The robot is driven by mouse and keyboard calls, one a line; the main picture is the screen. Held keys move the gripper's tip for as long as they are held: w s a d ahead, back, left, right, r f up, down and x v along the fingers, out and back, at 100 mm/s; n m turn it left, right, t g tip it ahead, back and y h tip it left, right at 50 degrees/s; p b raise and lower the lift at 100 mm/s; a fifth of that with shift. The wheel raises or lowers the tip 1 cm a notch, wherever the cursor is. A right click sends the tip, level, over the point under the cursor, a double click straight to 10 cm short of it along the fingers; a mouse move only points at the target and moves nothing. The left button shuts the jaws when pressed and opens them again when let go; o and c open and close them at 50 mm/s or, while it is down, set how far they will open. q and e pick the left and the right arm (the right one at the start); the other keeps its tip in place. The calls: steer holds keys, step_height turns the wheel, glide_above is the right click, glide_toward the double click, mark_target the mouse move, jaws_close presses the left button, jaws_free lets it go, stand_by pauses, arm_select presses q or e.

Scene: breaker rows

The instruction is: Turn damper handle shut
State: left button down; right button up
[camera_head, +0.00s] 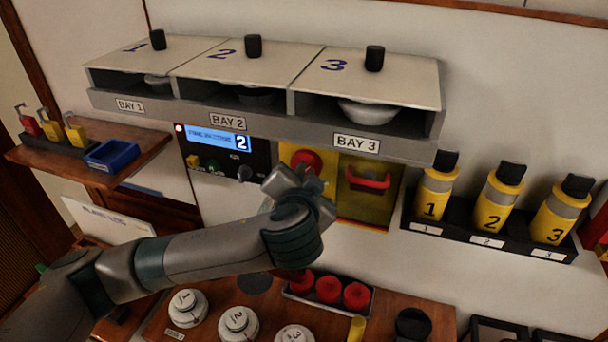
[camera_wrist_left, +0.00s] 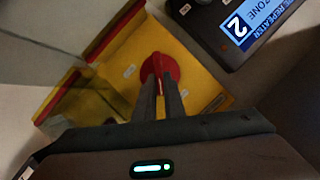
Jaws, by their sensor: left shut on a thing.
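The damper handle is a round red knob (camera_head: 306,160) on a yellow panel below the Bay 2 and Bay 3 shelf. In the left wrist view the red handle (camera_wrist_left: 159,63) stands on its yellow plate (camera_wrist_left: 128,50), with a raised grip across its face. My left gripper (camera_wrist_left: 162,88) is shut on that grip, one finger at each side. In the head view my left gripper (camera_head: 303,180) reaches the knob from below, and its fingers are largely hidden by my own wrist. My right gripper is not in view.
A clear-covered yellow box with a red pull handle (camera_head: 367,179) sits right of the knob. A panel with a blue display (camera_head: 217,140) reading zone 2 is to the left. Yellow bottles stand in a rack (camera_head: 490,241) at right. White round detectors and red caps lie below.

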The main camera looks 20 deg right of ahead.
arm_select(q)
steer(key=shift+d+f+m+b, duration=0.15)
steer(key=shift+f+m+b, duration=0.25)
steer(key=shift+b, duration=0.65)
steer(key=shift+s+r+m+t+y+b, duration=0.15)
steer(key=shift+m+t+y+b, duration=0.45)
steer(key=shift+m, duration=0.4)
steer(key=c, duration=1.8)
jaws_free()
steer(key=shift+c, duration=0.2)
